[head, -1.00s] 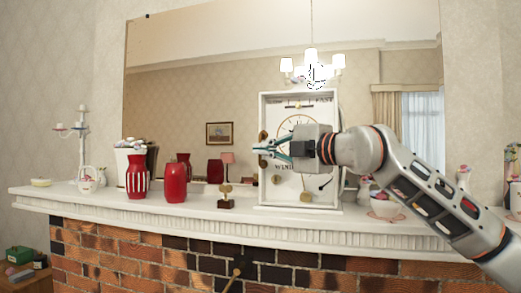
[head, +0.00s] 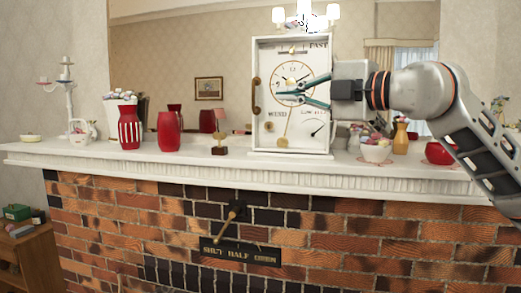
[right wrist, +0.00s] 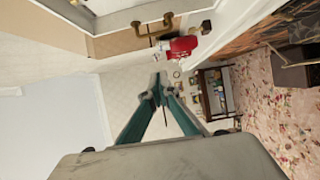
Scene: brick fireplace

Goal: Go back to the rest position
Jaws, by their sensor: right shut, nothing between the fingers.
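My right gripper (head: 283,94) is shut and empty, its teal fingers pointing left in front of the white clock (head: 318,143) on the mantel. The fingers overlap the clock's dial in the head view; whether they touch it I cannot tell. A brass handle (head: 256,95) shows on the clock's left edge. In the right wrist view the gripper's fingers (right wrist: 157,82) meet at the tips with nothing between them, and the brass handle (right wrist: 153,31) is beyond. My left gripper is not in view.
The white mantel (head: 205,175) carries a striped red vase (head: 130,128), a plain red vase (head: 171,132), a small lamp-like ornament (head: 219,146), a bowl (head: 376,152) and a yellow vase (head: 401,138). A wooden cabinet (head: 25,262) stands at lower left.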

